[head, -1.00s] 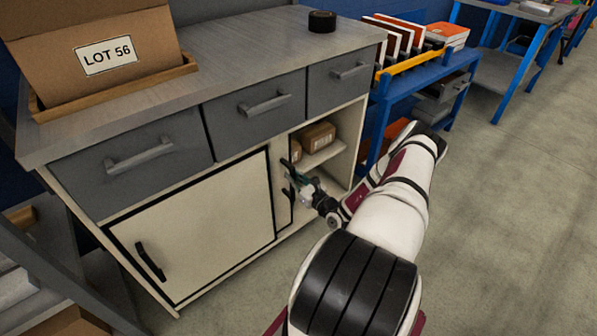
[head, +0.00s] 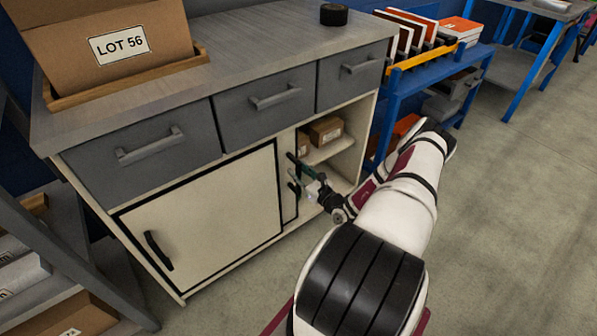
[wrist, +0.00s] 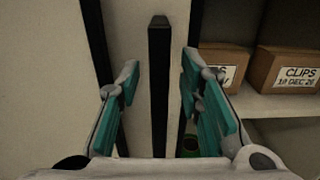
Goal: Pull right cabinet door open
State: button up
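The right cabinet door shows as a narrow cream strip (head: 286,205) with dark edging, right of the wide left door (head: 205,220). To its right the cabinet stands open, with its shelf in view. The right door's black upright handle (wrist: 160,95) is in the middle of the wrist view. My gripper (head: 306,174) is at this handle in the head view and partly hides it. In the wrist view my gripper (wrist: 160,85) is open, with one green-padded finger on each side of the handle. Gaps show between handle and fingers.
Cardboard boxes (head: 325,130) sit on the shelf inside the opening. Grey drawers (head: 265,105) are above the doors. A blue rack (head: 425,80) stands close to the right of the cabinet. Open floor (head: 500,220) lies at the right.

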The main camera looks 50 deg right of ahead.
jog(key=v, duration=1.1)
jog(key=shift+s+a, duration=0.2)
jog(key=shift+s, duration=0.15)
